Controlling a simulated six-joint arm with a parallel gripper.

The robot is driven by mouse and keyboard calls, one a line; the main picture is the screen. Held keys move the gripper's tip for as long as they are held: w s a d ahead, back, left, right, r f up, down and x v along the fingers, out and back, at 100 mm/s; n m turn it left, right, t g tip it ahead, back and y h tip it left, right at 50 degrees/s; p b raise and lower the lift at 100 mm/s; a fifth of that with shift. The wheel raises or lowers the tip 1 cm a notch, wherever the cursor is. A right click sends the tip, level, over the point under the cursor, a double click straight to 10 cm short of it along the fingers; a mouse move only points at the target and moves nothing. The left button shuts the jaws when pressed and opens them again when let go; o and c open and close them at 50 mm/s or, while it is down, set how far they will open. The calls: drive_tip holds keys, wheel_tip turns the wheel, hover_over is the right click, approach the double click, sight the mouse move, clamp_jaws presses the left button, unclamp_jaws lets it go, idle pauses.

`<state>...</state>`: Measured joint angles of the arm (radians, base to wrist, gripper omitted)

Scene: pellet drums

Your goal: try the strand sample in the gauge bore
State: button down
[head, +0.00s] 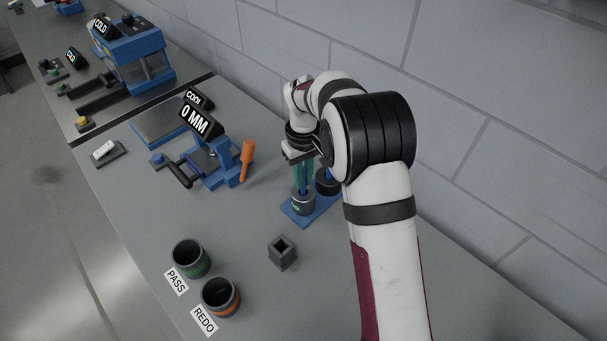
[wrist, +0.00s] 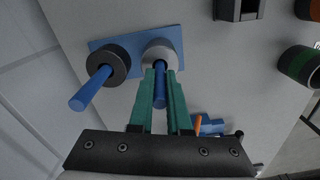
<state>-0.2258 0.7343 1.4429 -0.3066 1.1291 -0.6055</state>
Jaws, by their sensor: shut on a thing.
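A light grey round block (head: 303,204) with a small green mark stands on a blue base plate (head: 293,216). A dark round block (head: 327,184) stands beside it on the same plate. In the wrist view, a blue rod (wrist: 88,92) rises from the dark block (wrist: 117,56). My gripper (wrist: 161,76) has its green fingers shut on a second blue rod (wrist: 160,97) at the light block (wrist: 160,44). The fingers partly cover the bore, so how deep this rod sits is unclear. No separate strand sample can be made out.
A small square grey holder (head: 282,254) stands in front. PASS (head: 190,259) and REDO (head: 220,298) cups stand at lower left. A blue device reading 0 MM (head: 205,165) and an orange handle (head: 247,160) are to the left. The wall is behind.

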drive_tip(key=shift+f, duration=0.75)
drive_tip(key=shift+r, duration=0.1)
idle(0.9)
